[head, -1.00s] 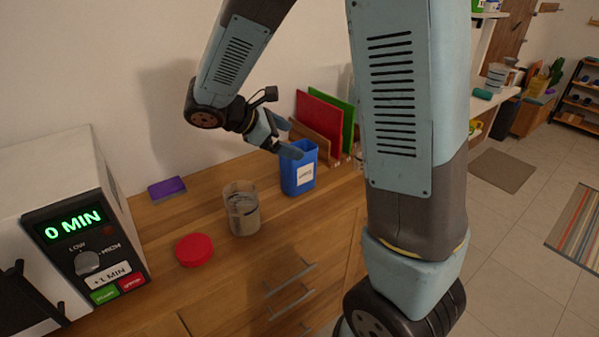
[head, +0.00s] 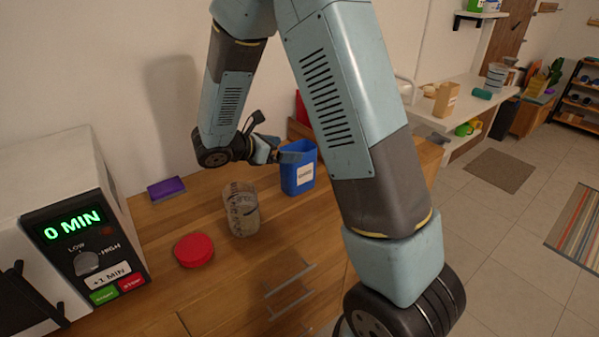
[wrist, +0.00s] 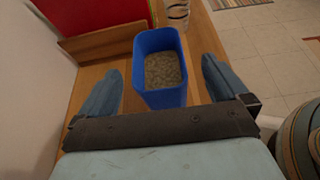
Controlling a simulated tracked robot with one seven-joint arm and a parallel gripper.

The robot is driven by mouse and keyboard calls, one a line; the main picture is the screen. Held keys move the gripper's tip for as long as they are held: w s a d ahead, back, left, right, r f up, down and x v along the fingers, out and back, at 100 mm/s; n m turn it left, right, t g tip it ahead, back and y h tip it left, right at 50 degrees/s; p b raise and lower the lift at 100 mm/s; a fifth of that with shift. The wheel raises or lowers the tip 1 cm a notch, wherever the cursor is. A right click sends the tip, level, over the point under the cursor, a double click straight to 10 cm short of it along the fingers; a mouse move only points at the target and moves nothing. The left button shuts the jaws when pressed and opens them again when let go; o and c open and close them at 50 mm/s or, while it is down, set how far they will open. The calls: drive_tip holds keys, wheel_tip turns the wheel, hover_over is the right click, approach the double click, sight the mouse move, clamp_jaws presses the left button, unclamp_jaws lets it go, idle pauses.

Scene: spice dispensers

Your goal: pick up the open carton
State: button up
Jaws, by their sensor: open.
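The open carton (head: 299,180) is blue with a white label and stands upright on the wooden counter in the head view. In the wrist view the carton (wrist: 172,98) has an open top and grey-brown granular contents. My gripper (wrist: 160,66) is open, with one finger to the left of the carton and one to the right. Gaps show between the fingers and its walls. In the head view my gripper (head: 282,153) is low at the carton's upper left, and a finger overlaps its rim. The near lower part of the carton is hidden in the wrist view.
A clear container (head: 242,210), a red lid (head: 194,250) and a purple sponge (head: 166,188) are on the counter left of the carton. A microwave (head: 75,225) stands at far left. A red board (wrist: 95,22) in a wooden holder is close beyond the carton, near the wall.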

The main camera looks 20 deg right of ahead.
sight(298, 149)
drive_tip(key=shift+w+x, duration=0.15)
drive_tip(key=shift+x, duration=1.45)
drive_tip(key=shift+w+x, duration=0.15)
drive_tip(key=shift+x, duration=1.45)
drive_tip(key=shift+a, duration=0.2)
drive_tip(key=c, duration=1.7)
